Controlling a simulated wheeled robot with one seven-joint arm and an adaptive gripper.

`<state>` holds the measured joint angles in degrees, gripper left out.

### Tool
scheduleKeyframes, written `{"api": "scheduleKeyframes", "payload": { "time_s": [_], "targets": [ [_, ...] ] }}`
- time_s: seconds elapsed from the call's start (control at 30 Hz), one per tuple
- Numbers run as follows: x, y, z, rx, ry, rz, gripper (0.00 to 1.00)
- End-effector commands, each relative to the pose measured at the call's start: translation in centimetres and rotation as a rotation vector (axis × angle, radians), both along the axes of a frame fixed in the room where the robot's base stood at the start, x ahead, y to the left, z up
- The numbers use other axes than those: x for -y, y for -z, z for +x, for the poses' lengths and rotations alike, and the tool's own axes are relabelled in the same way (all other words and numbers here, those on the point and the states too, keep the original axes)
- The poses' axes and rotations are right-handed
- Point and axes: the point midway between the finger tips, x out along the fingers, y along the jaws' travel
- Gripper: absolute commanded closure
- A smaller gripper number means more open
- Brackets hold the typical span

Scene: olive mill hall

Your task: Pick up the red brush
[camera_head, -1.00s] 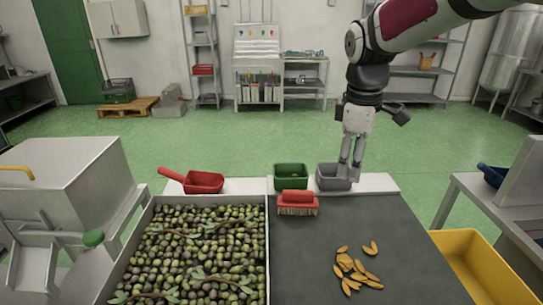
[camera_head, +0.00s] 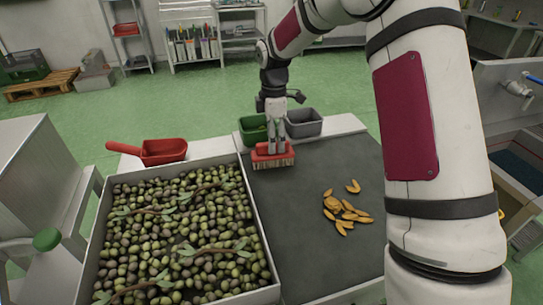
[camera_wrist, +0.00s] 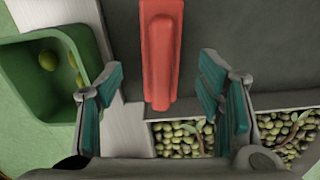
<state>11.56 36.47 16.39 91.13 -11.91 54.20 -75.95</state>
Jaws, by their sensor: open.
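The red brush (camera_head: 263,160) lies on the dark grey work surface, at its far left corner beside the olive tray. In the wrist view the brush's red handle (camera_wrist: 160,55) runs up from the middle of the picture, between the two finger lines. My gripper (camera_head: 276,150) is above the brush in the head view, fingers pointing down and overlapping it in the picture. In the wrist view my gripper (camera_wrist: 160,95) has its teal-padded fingers wide apart, one on each side of the brush, with nothing held. The brush's bristles are mostly hidden in the wrist view.
The green bin (camera_head: 246,137) with a few olives and the grey bin (camera_head: 318,128) stand just behind the brush. The olive tray (camera_head: 262,235) is at left, with a red scoop (camera_head: 165,151) behind it. Yellowish leaves (camera_head: 343,212) lie on the dark surface.

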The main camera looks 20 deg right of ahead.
Motion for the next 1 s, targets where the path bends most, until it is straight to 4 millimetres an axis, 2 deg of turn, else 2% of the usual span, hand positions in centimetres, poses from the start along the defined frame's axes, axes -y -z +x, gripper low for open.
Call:
{"api": "scheduleKeyframes", "payload": {
  "time_s": [0.27, 0.5, 0.6, 0.87, 0.97, 1.0],
  "targets": [
    [-0.1, 2.1, 0.0, 0.000, 0.000, 0.000, 0.39],
    [-0.3, 5.5, -0.1, -0.001, 0.000, -0.001, 0.39],
    [-0.4, 6.3, 0.0, 0.001, 0.000, 0.000, 0.39],
    [-0.3, 6.5, 0.0, 0.002, 0.000, 0.000, 0.39],
    [-0.3, 6.5, 0.0, 0.002, 0.001, 0.000, 0.57],
    [-0.3, 6.5, 0.0, 0.002, 0.001, 0.000, 0.66]
  ]
}}
